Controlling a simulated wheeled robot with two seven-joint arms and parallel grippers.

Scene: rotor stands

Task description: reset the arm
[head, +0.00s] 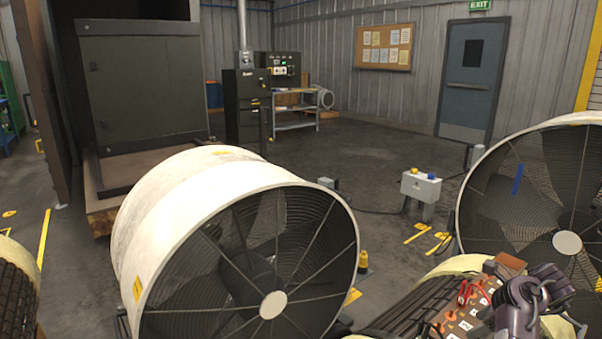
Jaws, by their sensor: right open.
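My right gripper (528,294), dark grey-purple, is at the bottom right, beside a board with red wires and white labels (468,312) on a black ribbed rotor with cream ends (408,308). It is open. Whether it touches the board or the rotor I cannot tell. Nothing shows clearly between its fingers. My left gripper is not in view.
A big cream fan (170,215) stands in front, and another fan (500,200) stands at the right. Another ribbed rotor (15,300) is at the left edge. A grey control box (421,187) stands between the fans. Open floor (370,150) lies behind.

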